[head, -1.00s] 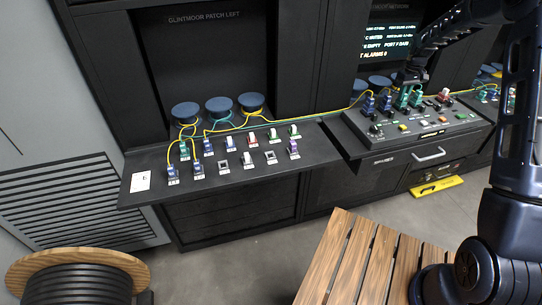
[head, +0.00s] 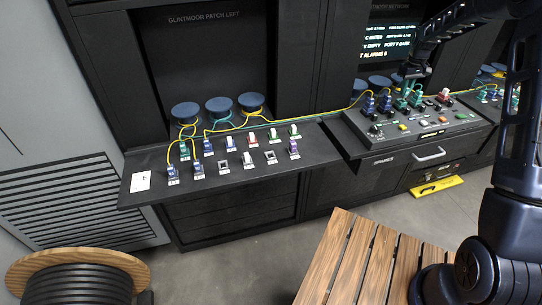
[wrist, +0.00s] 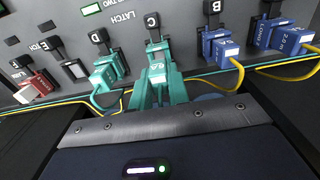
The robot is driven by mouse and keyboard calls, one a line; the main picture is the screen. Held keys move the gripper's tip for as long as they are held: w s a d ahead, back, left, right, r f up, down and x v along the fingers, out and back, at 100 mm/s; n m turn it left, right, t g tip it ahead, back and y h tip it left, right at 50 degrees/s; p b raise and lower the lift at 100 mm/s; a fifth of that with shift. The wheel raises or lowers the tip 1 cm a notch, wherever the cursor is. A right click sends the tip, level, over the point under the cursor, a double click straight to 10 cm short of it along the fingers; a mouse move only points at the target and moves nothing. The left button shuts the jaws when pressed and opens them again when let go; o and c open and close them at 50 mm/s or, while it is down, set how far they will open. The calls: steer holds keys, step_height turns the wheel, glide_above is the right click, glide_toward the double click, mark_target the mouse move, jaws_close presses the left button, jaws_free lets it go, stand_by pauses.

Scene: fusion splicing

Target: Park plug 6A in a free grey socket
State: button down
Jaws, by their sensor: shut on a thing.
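A teal plug (wrist: 156,76) stands at port C of the dark console (wrist: 190,18), and its small label is hard to read. My gripper (wrist: 158,92) is shut on this plug. In the head view my gripper (head: 411,80) is at the console, above the teal plugs. Whether the plug is fully seated cannot be told. A second teal plug (wrist: 104,77) is at port D on the left. Two grey sockets (head: 223,166) (head: 269,156) in the front row of the left shelf look empty.
Blue plugs (wrist: 223,50) with yellow cables stand right of port C. A red plug (wrist: 36,88) is at the left. The left shelf (head: 140,198) holds several coloured plugs and sockets. A yellow cable (head: 320,115) runs along the back. A slatted wooden table (head: 345,260) stands in front.

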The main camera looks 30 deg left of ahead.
steer(key=shift+r, duration=1.65)
steer(key=shift+a, duration=0.1)
steer(key=s+a+f, duration=0.2)
steer(key=s+a, duration=1.8)
steer(key=a, duration=0.4)
steer(key=s+a+f, duration=0.1)
steer(key=s+a, duration=0.3)
steer(key=s, duration=0.6)
steer(key=s+a+f, duration=0.2)
steer(key=s+a, duration=0.3)
steer(key=s, duration=0.5)
steer(key=s+a+f, duration=0.1)
steer(key=s+a, duration=0.3)
steer(key=s, duration=0.7)
steer(key=shift+w+a+f, duration=0.1)
steer(key=shift+f, duration=1.35)
steer(key=shift+w+f, duration=0.1)
steer(key=shift+f, duration=1.35)
steer(key=shift+f, duration=0.55)
